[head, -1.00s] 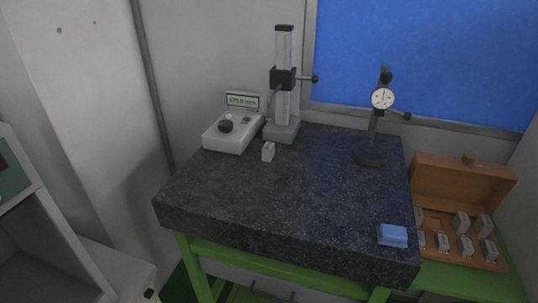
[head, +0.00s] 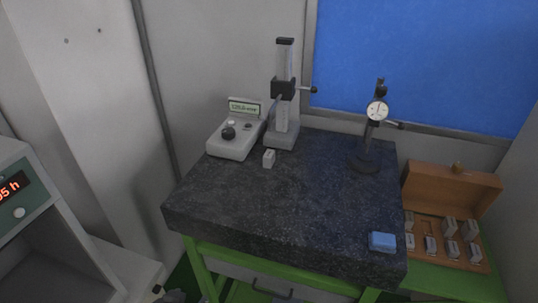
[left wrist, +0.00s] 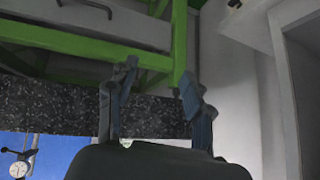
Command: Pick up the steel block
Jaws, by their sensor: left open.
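A small light grey steel block (head: 268,158) stands on the dark granite plate (head: 250,215) in the head view, just in front of the gauge stand's base. Nothing touches it from my side. My left gripper (left wrist: 158,88) shows in the left wrist view with its two fingers apart and nothing between them. That view appears upside down, with the plate's edge and green frame beyond the fingers. In the head view only a small grey part of my left gripper (head: 174,296) seems to show at the bottom edge, below the plate. The right gripper is not seen.
A white control box (head: 233,140) and a gauge stand (head: 284,95) stand behind the block. A dial indicator (head: 376,112) is at the back right, a blue block (head: 382,242) at the front right. An open wooden case (head: 440,245) holds several grey blocks. The plate's middle is clear.

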